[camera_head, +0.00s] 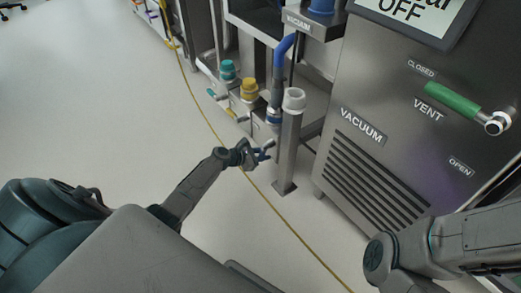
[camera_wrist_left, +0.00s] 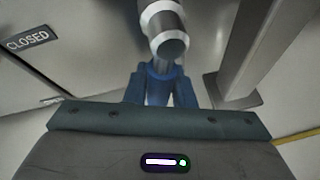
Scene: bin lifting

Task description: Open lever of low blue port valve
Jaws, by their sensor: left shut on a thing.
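The low blue port valve (camera_head: 274,115) sits beside the yellow and teal ports, at the foot of the blue hose. My left gripper (camera_head: 266,150) is just below it, reaching in from the left. In the head view the lever is mostly hidden by the gripper. My right arm comes in at the lower right; its gripper is out of view.
A grey post (camera_head: 288,150) with a white cap stands just right of the valve. A steel cabinet (camera_head: 385,130) with a green-handled vent lever (camera_head: 453,104) fills the right. A yellow cable (camera_head: 285,224) crosses the floor. A CLOSED label (camera_wrist_left: 27,38) shows at left in the wrist view.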

